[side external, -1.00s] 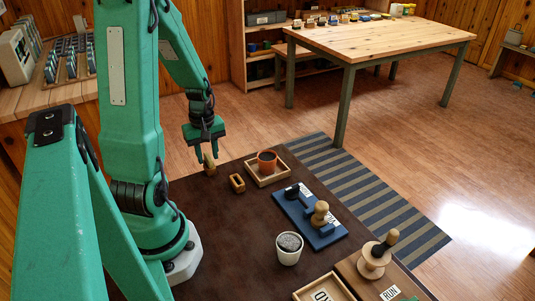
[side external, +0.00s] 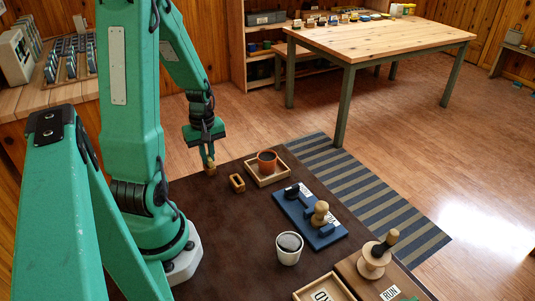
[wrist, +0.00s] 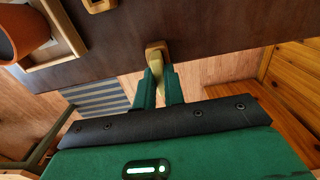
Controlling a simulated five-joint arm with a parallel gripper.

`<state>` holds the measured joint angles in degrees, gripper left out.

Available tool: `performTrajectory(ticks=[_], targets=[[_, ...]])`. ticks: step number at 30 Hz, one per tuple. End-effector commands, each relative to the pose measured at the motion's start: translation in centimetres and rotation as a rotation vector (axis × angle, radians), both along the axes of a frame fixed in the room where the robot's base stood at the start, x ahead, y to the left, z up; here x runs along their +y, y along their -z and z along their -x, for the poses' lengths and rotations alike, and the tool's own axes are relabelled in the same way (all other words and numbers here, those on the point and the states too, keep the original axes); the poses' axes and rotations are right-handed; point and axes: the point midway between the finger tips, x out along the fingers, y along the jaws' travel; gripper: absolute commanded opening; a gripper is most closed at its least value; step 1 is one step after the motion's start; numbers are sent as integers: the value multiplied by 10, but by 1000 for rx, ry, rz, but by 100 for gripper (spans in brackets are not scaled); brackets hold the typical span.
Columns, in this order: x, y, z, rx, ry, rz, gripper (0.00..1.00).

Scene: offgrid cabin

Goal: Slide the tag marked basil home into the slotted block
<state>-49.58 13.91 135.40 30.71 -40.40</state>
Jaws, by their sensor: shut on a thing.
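A light wooden tag (wrist: 164,76) is between my gripper's fingers in the wrist view, with a squarish brown wooden end (wrist: 157,46) beyond them; I cannot tell whether that end is part of it. No basil marking is legible. In the side view the wooden piece (side external: 211,168) is low at the table's far edge; whether it touches the table is unclear. My gripper (side external: 208,156) is shut on it from above. A small wooden slotted block (side external: 237,183) lies to the right of the tag; its opening looks empty. It also shows at the wrist view's top edge (wrist: 99,5).
A terracotta pot (side external: 267,157) stands in a wooden tray (side external: 264,182) just right of the block. A blue rack (side external: 327,241) with knobbed pieces, a white pot (side external: 289,252) and a wooden stand (side external: 350,270) are nearer. The brown tabletop (side external: 235,225) is clear in front of the block.

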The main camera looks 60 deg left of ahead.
Motion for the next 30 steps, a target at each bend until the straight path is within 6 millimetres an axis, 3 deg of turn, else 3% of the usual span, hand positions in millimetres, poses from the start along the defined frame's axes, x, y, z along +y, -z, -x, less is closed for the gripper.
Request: performTrajectory(ticks=[30], targets=[[0, -11, 0, 0, 0, 0, 0]])
